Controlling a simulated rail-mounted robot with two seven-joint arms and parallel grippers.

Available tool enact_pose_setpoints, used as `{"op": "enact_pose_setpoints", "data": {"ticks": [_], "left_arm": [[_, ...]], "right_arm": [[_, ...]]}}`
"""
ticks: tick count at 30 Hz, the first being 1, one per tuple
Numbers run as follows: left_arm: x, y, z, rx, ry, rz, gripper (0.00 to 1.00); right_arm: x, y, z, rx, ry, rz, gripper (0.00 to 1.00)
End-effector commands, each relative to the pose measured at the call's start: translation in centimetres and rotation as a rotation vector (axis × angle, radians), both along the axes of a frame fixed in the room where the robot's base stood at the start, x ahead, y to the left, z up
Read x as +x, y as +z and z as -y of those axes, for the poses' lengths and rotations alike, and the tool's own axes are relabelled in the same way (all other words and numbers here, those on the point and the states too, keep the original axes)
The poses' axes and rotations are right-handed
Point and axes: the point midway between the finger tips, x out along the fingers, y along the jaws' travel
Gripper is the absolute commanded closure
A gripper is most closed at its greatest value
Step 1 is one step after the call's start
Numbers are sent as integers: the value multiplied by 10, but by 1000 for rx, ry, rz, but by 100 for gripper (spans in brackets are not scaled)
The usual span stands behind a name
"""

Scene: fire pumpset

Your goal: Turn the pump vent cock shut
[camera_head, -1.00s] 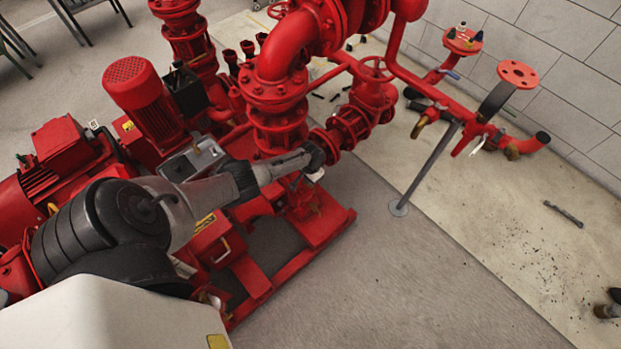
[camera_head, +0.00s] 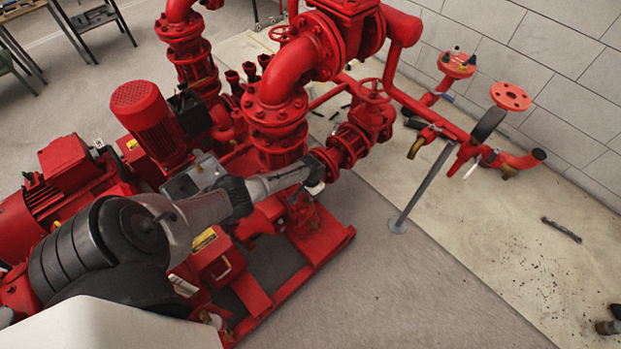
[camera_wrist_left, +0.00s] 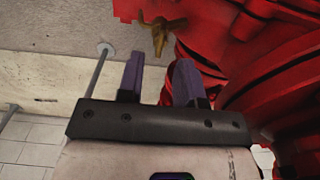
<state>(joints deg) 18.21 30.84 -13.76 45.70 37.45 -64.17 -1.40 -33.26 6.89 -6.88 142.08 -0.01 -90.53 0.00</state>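The vent cock is most likely the small brass fitting with a winged handle (camera_wrist_left: 160,32) in the left wrist view, against the red pump casing (camera_wrist_left: 215,25). I cannot make it out in the head view, where my arm and the red pipework cover that area. My left gripper (camera_wrist_left: 160,70) is open and empty. Its two purple-grey fingers point toward the brass fitting, with a visible gap between fingertips and fitting. In the head view my left arm reaches from the lower left to the red pumpset, and its fingers are not clearly visible there. My right gripper is not in view.
A large red elbow pipe (camera_head: 285,85) and a red valve handwheel (camera_head: 372,90) rise behind my left arm's end. A red manifold (camera_head: 450,140) on a grey post (camera_head: 425,185) stands to the right. A dark tool (camera_head: 562,229) lies on the floor.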

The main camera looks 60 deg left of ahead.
Motion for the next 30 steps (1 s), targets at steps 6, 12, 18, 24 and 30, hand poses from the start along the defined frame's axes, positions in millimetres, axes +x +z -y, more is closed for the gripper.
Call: {"op": "enact_pose_setpoints", "data": {"ticks": [6, 12, 18, 24, 30], "left_arm": [[-1, 50, 0, 1, -2, 1, 67], [0, 78, 0, 1, -2, 0, 67], [-1, 92, 0, 1, -1, 0, 67], [0, 96, 0, 1, 0, 0, 67], [0, 95, 0, 0, 0, 0, 67]], "right_arm": [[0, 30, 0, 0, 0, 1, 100], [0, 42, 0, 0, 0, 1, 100], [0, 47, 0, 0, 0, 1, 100], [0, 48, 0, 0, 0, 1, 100], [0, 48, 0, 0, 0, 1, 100]]}}
